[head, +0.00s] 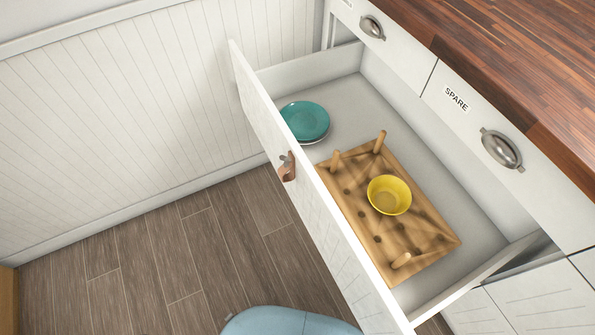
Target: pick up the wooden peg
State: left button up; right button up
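Three wooden pegs show in the open drawer, on a wooden peg board (435,243) with several dark holes. One wooden peg (380,142) stands at the board's far edge. A second wooden peg (336,160) stands left of it, near the far left corner. A third wooden peg (401,260) is at the near end and looks tilted; I cannot tell how deep any of them sits. Neither of my grippers is in view.
A yellow bowl (389,195) sits on the board's middle. Teal plates (305,121) are stacked at the drawer's far end. The drawer front (335,225) and side walls surround them. A wooden countertop (510,50) overhangs closed drawers at right. Floor (150,260) is clear at left.

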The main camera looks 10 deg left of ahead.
aim_at(333, 162)
jog(key=k+u, duration=0.35)
jog(key=k+j+u, duration=0.1)
jog(key=u, duration=0.2)
jog(key=k+j+u, duration=0.15)
jog(key=u, duration=0.2)
jog(key=k, duration=0.05)
